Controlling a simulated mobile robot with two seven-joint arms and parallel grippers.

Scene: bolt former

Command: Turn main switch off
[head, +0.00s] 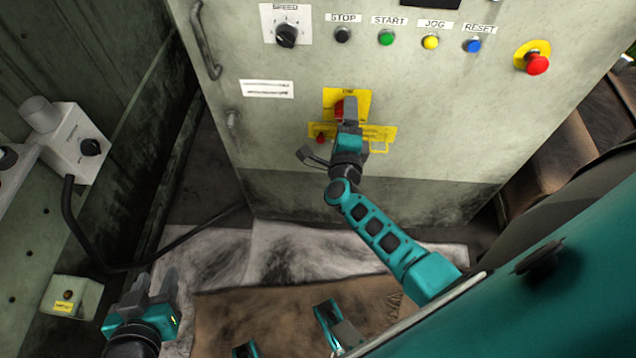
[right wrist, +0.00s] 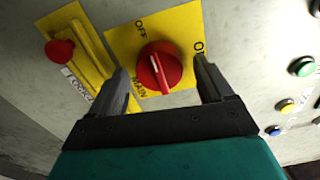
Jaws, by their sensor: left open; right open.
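The main switch is a red rotary knob (right wrist: 160,67) on a yellow plate (right wrist: 120,42) marked OFF, ON and MAIN. A pale line crosses the knob, running between the OFF side and the lower right of the right wrist view. In the head view the knob (head: 339,109) is partly hidden by my right gripper (head: 350,104). My right gripper (right wrist: 163,84) is open, with one finger on each side of the knob; contact is not visible. My left gripper (head: 156,283) is open and empty at the lower left, well away from the switch.
A second yellow plate with a small red knob (right wrist: 60,52) is beside the switch. Above are a speed dial (head: 287,35), several coloured buttons and a red emergency stop (head: 537,64). A handle (head: 207,45) is at the panel's left. A grey box (head: 75,145) with a cable stands left.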

